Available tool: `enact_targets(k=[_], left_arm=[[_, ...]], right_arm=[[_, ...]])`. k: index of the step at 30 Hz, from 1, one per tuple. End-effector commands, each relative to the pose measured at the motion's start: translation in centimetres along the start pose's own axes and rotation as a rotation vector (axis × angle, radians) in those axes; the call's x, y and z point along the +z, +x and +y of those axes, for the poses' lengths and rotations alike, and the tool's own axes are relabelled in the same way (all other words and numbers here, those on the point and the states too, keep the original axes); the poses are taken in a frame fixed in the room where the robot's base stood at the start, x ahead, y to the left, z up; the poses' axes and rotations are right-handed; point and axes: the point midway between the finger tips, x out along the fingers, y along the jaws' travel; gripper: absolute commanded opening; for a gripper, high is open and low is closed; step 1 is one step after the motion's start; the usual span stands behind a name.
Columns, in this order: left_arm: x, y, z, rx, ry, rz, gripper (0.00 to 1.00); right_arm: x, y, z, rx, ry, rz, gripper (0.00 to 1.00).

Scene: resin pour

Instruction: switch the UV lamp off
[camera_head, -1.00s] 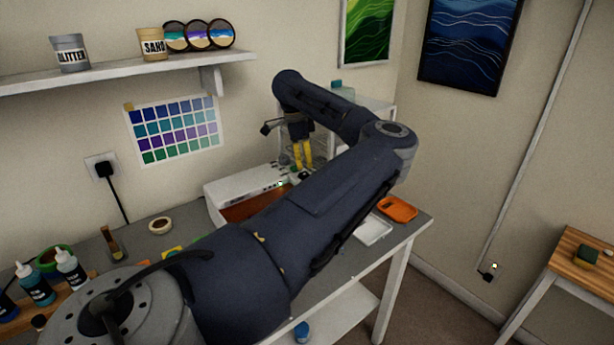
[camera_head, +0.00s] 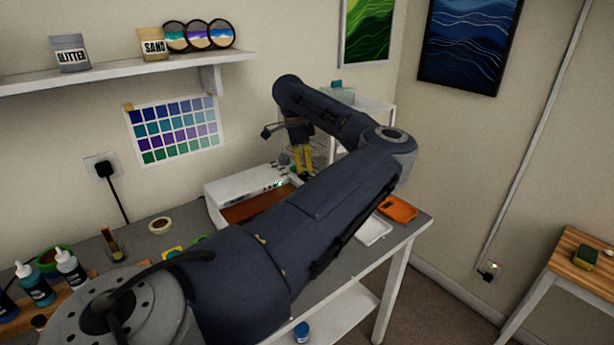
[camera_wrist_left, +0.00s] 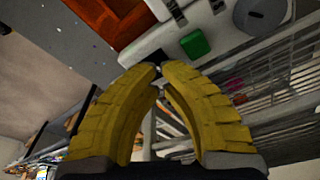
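The UV lamp (camera_head: 228,190) is a white box with an orange-brown interior, on the table against the wall. A small green light (camera_head: 279,184) glows on its top edge. In the left wrist view its white housing (camera_wrist_left: 155,40) carries a green button (camera_wrist_left: 195,43). My left gripper (camera_head: 304,174) has yellow fingers pointing down at the lamp's right end. In the wrist view its tips (camera_wrist_left: 158,70) are together, with nothing between them, close to the housing and below the button in the picture. Contact cannot be told. My right gripper is not in view.
My left arm covers much of the table. An orange tray (camera_head: 398,209) and a white tray (camera_head: 373,231) lie at the right end. A wire rack (camera_wrist_left: 270,85) stands close to the gripper. A tape roll (camera_head: 160,225) and bottles (camera_head: 70,268) are at left.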

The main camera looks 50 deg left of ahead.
Motion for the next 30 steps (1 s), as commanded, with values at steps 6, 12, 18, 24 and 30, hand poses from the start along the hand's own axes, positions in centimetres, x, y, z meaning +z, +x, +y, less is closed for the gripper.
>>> enact_targets(k=[6, 12, 18, 24, 30], left_arm=[[0.0, 0.3, 0.0, 0.000, 0.000, 0.000, 0.00], [0.1, 0.5, 0.0, 0.000, 0.000, 0.000, 0.00], [0.1, 0.8, 0.0, 0.000, 0.000, 0.000, 0.00], [0.2, 1.0, 0.0, 0.000, 0.000, 0.000, 0.00], [0.2, 1.3, 0.0, 0.000, 0.000, 0.000, 0.00]], right_arm=[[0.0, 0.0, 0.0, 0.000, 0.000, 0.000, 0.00], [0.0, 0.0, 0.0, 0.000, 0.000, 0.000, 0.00], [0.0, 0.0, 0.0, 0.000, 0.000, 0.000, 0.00], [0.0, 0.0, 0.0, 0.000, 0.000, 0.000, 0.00], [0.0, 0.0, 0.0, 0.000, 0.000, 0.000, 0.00]])
